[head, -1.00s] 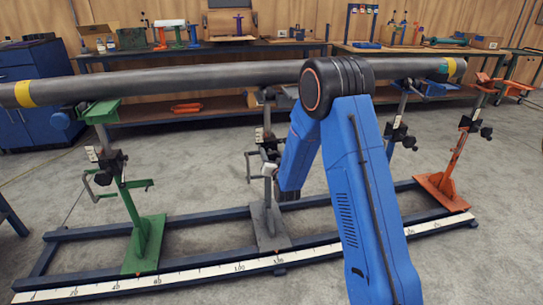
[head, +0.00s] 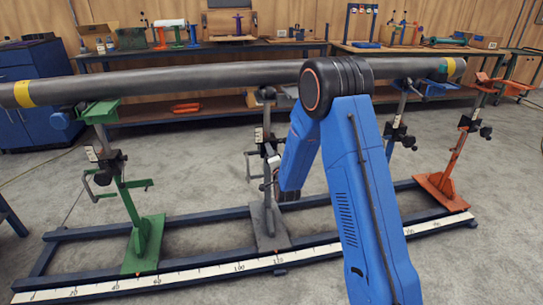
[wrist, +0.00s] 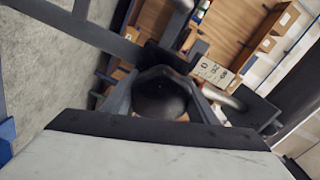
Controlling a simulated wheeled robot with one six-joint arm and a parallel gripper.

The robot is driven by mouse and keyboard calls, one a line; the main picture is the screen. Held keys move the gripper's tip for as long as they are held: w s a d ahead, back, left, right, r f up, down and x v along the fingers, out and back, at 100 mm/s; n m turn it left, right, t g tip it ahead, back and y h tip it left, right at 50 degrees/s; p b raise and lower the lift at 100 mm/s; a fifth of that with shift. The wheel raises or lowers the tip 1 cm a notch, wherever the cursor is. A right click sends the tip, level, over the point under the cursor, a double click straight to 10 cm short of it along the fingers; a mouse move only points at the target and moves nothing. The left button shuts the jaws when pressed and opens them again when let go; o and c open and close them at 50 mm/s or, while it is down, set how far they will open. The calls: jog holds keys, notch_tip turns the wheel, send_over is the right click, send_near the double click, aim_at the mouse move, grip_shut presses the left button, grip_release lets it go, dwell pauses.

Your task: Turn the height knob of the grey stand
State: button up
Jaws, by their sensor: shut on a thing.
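The grey stand (head: 268,228) stands on the blue floor frame under the pipe (head: 190,78), in the middle of the head view. Its upper post carries a scale plate, which shows in the wrist view (wrist: 214,72). The dark round knob (wrist: 160,97) fills the middle of the wrist view. My gripper (wrist: 160,104) is shut on this knob, with one finger on each side. In the head view my blue arm covers part of the area right of the stand, and the fingertips on the knob are hard to make out.
A green stand (head: 145,240) is at left and an orange stand (head: 447,185) at right, both on the blue frame (head: 205,262). A ruler strip (head: 205,273) runs along its front. Workbenches line the back wall. The grey floor in front is clear.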

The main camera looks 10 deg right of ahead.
jog(key=shift+m, duration=1.3)
jog(key=shift+f+m, duration=0.1)
jog(key=shift+m, duration=0.2)
jog(key=shift+d, duration=0.1)
jog(key=o, duration=1)
jog(key=shift+o, duration=0.2)
